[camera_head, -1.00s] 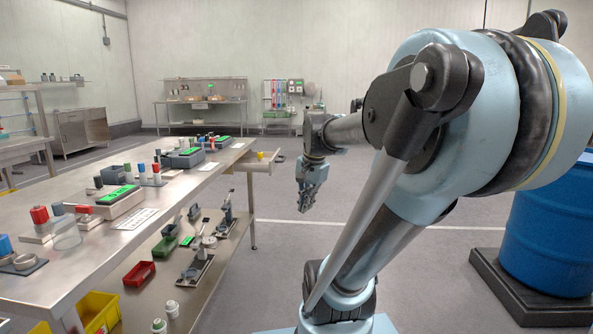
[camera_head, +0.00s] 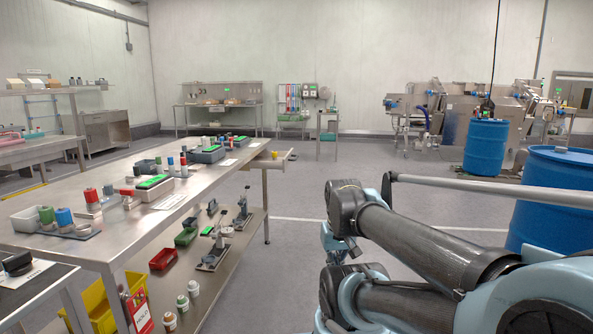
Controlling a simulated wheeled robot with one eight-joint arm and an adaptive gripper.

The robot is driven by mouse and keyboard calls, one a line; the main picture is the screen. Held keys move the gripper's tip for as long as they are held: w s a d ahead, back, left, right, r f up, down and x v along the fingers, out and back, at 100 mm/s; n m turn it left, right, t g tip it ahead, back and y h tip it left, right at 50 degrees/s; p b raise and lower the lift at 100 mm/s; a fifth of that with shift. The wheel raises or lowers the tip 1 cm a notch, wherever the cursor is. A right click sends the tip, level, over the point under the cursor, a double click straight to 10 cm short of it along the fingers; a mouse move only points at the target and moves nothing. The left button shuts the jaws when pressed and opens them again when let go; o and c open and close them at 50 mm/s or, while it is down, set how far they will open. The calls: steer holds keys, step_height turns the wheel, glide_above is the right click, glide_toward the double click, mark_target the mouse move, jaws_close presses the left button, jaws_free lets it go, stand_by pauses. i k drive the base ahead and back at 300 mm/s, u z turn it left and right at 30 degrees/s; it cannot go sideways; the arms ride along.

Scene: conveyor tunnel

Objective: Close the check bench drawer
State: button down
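The check bench (camera_head: 190,190) is a long steel table on the left. Its drawer (camera_head: 266,163) sticks out from the right side near the far end, so it stands open. A small yellow item (camera_head: 274,155) shows at the drawer. My arm fills the lower right of the view. Part of my gripper (camera_head: 333,240) shows behind my arm links, to the right of the bench and apart from the drawer. Its fingertips are mostly hidden, so I cannot tell whether it is open or shut.
Blue drums (camera_head: 486,147) stand at the right. A yellow bin (camera_head: 100,305) sits under the bench's near end. Red and green trays and fixtures fill the lower shelf (camera_head: 150,275). The floor (camera_head: 300,190) beyond the drawer is clear.

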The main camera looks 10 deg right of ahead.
mark_target(270, 158)
steer(key=z, duration=0.35)
steer(key=i, duration=1.35)
steer(key=z, duration=0.1)
